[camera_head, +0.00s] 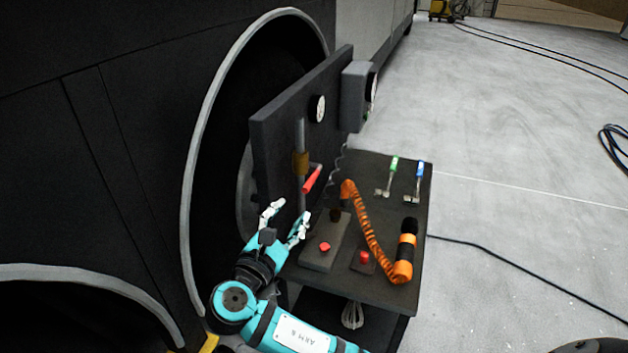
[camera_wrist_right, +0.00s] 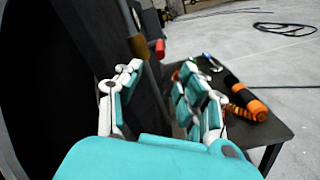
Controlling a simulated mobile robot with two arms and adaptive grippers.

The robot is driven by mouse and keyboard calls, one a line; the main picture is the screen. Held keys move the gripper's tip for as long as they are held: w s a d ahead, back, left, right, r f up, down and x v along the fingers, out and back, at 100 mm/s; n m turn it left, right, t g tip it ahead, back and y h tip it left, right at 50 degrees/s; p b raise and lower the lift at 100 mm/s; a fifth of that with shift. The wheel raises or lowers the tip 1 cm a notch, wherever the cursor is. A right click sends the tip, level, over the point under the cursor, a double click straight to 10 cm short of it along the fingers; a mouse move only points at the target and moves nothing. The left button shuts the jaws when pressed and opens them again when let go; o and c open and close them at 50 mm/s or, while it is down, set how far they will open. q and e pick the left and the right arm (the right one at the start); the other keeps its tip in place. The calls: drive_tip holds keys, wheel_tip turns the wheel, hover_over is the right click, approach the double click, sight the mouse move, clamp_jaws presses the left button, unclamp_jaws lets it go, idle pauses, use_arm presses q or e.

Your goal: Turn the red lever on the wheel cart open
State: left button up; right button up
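The red lever (camera_head: 312,180) sits on a brass valve (camera_head: 300,163) on a vertical grey pipe, in front of the cart's dark upright panel (camera_head: 275,140). The lever slants up to the right, out from the pipe. My right gripper (camera_head: 286,219) is open and empty, just below and in front of the lever, apart from it. In the right wrist view the red lever (camera_wrist_right: 160,47) and brass valve (camera_wrist_right: 138,46) show beyond the open fingers (camera_wrist_right: 155,95). The cart top (camera_head: 400,285) is dark. My left gripper is not in view.
A dark vehicle wheel arch (camera_head: 200,130) stands close at left. Floor at right is open, with cables.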

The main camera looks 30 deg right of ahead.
sight(315, 174)
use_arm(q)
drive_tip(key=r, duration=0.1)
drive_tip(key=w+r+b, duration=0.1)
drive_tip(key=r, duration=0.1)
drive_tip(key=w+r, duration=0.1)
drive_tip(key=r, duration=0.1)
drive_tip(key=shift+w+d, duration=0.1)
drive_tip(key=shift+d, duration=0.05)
use_arm(e)
drive_tip(key=x, duration=1.5)
drive_tip(key=shift+w+d, duration=0.1)
drive_tip(key=shift+d, duration=0.05)
drive_tip(key=shift+f, duration=0.1)
clamp_jaws()
